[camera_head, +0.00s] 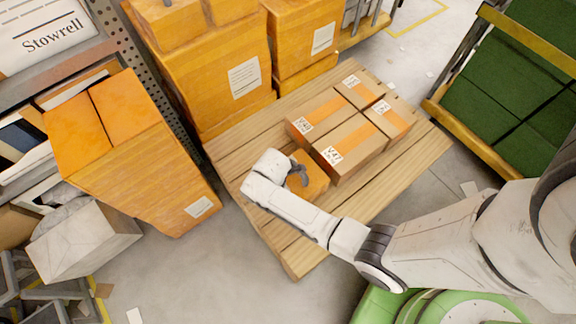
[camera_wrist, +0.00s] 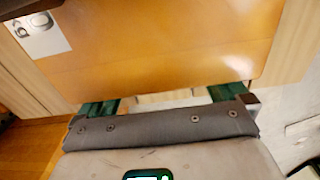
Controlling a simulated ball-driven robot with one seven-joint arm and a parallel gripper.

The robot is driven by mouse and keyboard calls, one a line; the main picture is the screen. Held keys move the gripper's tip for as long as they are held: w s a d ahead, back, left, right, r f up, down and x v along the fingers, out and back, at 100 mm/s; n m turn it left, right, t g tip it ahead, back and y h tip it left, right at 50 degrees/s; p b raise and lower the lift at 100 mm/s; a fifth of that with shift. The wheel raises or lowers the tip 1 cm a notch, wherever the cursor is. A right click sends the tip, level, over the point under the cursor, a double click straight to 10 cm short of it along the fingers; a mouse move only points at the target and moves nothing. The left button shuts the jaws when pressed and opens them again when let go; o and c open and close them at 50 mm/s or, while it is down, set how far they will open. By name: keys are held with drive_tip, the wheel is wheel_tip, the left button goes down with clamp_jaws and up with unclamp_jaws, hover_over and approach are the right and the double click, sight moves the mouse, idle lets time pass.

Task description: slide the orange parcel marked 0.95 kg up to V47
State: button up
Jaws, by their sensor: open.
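The orange parcel (camera_head: 314,178) lies on the wooden pallet, beside a brown carton (camera_head: 350,150) whose label looks like V47. Its weight marking cannot be read in the head view. In the wrist view the orange parcel (camera_wrist: 165,45) fills the upper part, with a white label at its upper left. My gripper (camera_head: 299,173) is at the parcel's left end in the head view. In the wrist view my gripper (camera_wrist: 163,98) is open, its two green-padded fingers apart at the parcel's near edge. I cannot tell whether they touch it.
Several taped cartons (camera_head: 316,113) stand together on the pallet (camera_head: 408,160). Large orange boxes (camera_head: 215,65) stand behind it, and a tall orange box (camera_head: 150,165) at left. A rack with green crates (camera_head: 505,95) is at right. Bare planks show around the cartons.

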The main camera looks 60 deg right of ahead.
drive_tip(key=shift+s+d+p, duration=0.15)
drive_tip(key=shift+s+d, duration=0.1)
drive_tip(key=shift+d, duration=0.5)
drive_tip(key=shift+s+d+p, duration=0.15)
drive_tip(key=shift+s+d, duration=0.05)
drive_tip(key=shift+d, duration=0.5)
idle(1.2)
drive_tip(key=shift+a, duration=0.15)
drive_tip(key=shift+w+a, duration=0.25)
drive_tip(key=shift+a, duration=0.45)
drive_tip(key=shift+w+a, duration=0.25)
drive_tip(key=shift+a, duration=0.4)
wheel_tip(320, 180, up, 13)
drive_tip(key=p, duration=1.3)
